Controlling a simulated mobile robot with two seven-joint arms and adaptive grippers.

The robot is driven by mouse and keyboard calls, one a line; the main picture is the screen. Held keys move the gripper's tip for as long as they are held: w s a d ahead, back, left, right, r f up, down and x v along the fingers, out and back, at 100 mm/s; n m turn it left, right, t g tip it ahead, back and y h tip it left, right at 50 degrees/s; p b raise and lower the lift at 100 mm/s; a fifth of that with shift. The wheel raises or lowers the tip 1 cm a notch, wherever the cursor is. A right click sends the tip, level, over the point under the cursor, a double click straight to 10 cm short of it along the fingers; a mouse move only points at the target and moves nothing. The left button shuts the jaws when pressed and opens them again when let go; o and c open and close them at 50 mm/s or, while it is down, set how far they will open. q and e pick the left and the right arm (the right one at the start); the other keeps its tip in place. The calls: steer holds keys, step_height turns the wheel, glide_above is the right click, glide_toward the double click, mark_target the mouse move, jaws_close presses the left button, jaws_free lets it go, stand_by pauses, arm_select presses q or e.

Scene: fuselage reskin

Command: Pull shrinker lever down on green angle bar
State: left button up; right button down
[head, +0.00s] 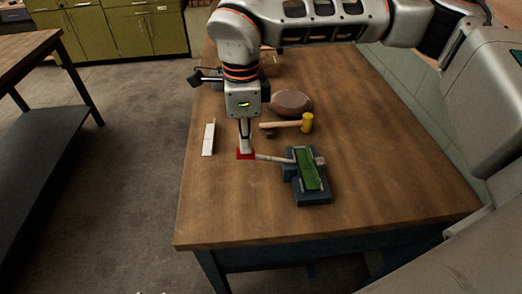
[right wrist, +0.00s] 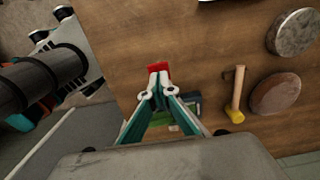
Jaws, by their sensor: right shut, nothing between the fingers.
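The shrinker (head: 313,198) is a dark blue-grey block on the wooden table. The green angle bar (head: 308,170) lies on top of it; in the right wrist view the bar is mostly hidden behind my gripper. The lever (head: 272,158) sticks out from the shrinker to the left, low and nearly level, and ends in a red part (head: 241,156). My right gripper (head: 246,151) points down with its tips at the red part, shut and empty. The red part (right wrist: 158,68) shows just beyond the fingertips (right wrist: 158,80); I cannot tell whether they touch. My left gripper is not in view.
A mallet with a yellow head (head: 307,122) and a brown oval pad (head: 291,102) lie behind the shrinker. A white angle piece (head: 208,138) lies near the table's left edge. A round metal disc (right wrist: 295,32) shows in the right wrist view. The table's front (head: 240,215) is clear.

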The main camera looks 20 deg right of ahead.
steer(key=shift+r+p, duration=1)
steer(key=shift+r, duration=0.7)
steer(key=shift+r+p, duration=0.75)
steer(key=shift+r, duration=0.45)
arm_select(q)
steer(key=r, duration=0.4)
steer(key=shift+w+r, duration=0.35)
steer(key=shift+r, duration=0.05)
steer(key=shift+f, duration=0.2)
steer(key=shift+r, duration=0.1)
